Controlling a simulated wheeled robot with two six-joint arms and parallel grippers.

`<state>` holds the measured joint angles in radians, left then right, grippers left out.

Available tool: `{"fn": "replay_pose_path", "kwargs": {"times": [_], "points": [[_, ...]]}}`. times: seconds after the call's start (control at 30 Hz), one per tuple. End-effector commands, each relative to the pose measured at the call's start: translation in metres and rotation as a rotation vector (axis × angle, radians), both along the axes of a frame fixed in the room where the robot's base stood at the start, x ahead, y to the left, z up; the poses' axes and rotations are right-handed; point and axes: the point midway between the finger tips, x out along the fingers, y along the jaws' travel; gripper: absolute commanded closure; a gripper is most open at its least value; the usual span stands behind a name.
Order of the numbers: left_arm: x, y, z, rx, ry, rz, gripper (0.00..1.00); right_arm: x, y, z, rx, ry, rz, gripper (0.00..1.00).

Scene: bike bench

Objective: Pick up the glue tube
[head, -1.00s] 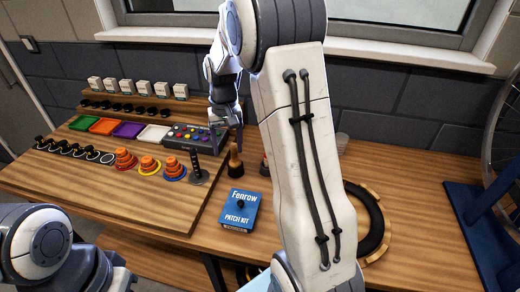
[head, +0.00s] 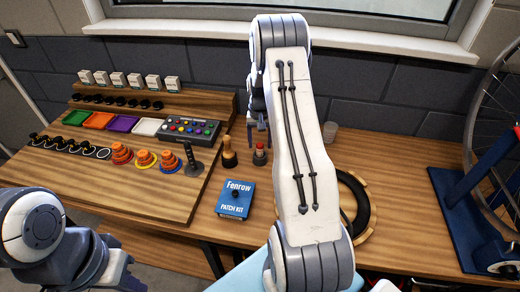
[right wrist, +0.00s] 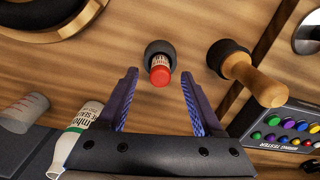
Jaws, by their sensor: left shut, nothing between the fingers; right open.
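A small tube with a red cap and a printed label, apparently the glue tube (head: 260,147), stands in a dark round holder on the bench, right of a wooden-handled tool. In the right wrist view the tube (right wrist: 160,71) lies ahead of the fingertips, roughly midway between them. My right gripper (right wrist: 159,82) is open and empty, with no finger seen touching the tube. In the head view my right gripper (head: 258,128) is just above the tube, partly hidden by my own arm. My left gripper (head: 122,275) is shut and empty at the lower left.
The wooden-handled tool (right wrist: 255,80) stands close beside the tube. A white bottle (right wrist: 75,148) and a grey cup (right wrist: 25,112) are on the other side. A blue patch kit box (head: 236,199) lies in front, and a tyre ring (head: 360,212) to the right.

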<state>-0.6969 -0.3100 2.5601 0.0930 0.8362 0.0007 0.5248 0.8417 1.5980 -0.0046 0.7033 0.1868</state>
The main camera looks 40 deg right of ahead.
Motion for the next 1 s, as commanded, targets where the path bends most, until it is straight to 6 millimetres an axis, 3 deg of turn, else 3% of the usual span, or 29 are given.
{"fn": "replay_pose_path", "kwargs": {"times": [0.2,0.4,0.43,0.6,1.0], "points": [[0.000,0.000,0.008,0.000,0.000,0.001,1.00,0.000,0.000,-0.020,0.000,0.000,0.000,0.32],[0.000,0.000,0.007,0.000,0.000,0.001,1.00,0.000,0.000,-0.022,-0.001,-0.001,0.000,0.32],[0.000,0.000,0.007,0.000,0.000,0.001,1.00,0.000,0.000,-0.022,-0.001,-0.001,0.000,0.36],[0.000,0.000,0.007,0.000,0.000,0.000,1.00,0.000,0.000,-0.021,-0.001,-0.001,0.000,1.00],[0.000,0.000,0.005,0.000,0.000,0.000,1.00,0.001,0.000,-0.018,-0.001,-0.003,0.000,1.00]]}}
